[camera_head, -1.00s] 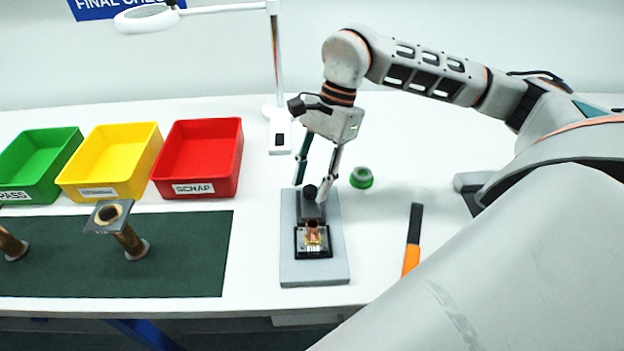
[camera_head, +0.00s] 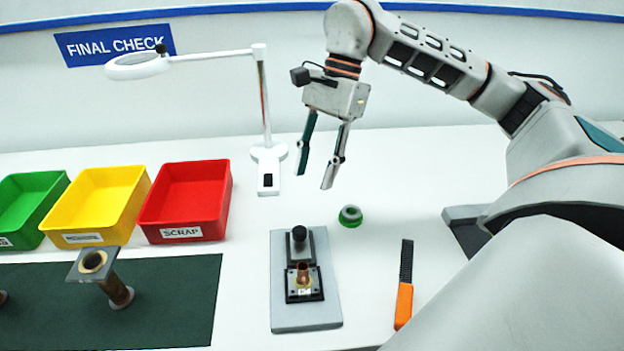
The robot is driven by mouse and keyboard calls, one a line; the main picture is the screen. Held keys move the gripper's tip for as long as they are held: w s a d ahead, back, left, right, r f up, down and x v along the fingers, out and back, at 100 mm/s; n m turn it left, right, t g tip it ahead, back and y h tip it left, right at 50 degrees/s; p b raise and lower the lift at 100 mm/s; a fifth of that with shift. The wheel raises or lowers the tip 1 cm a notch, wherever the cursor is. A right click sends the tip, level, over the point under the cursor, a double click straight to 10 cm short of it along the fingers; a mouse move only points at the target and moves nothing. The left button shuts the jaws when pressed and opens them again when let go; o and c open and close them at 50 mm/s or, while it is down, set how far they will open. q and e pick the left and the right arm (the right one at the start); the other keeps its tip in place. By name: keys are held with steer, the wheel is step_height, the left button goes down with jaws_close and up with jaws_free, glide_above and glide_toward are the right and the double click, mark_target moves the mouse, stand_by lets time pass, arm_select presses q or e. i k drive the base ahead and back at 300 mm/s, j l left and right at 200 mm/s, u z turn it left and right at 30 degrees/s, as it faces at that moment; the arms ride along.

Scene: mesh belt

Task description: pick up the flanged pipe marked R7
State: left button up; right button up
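A sliver of another brown piece (camera_head: 2,297) shows at the left picture edge. A small copper pipe (camera_head: 303,272) sits in the black holder of a grey fixture (camera_head: 308,318). I cannot read an R7 mark on any of them. My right gripper (camera_head: 314,180) is open and empty, its fingers apart in the air above and behind the fixture, far right of the mat. My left gripper is not in view.
Green (camera_head: 38,221), yellow (camera_head: 85,239) and red (camera_head: 190,243) bins stand behind the mat. A magnifier lamp (camera_head: 268,175) stands right of the red bin. A green-rimmed round part (camera_head: 350,216) and an orange-handled tool (camera_head: 403,304) lie right of the fixture. White table is clear between them.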

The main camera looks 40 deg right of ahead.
mark_target(303, 281)
steer(key=k+j, duration=0.8)
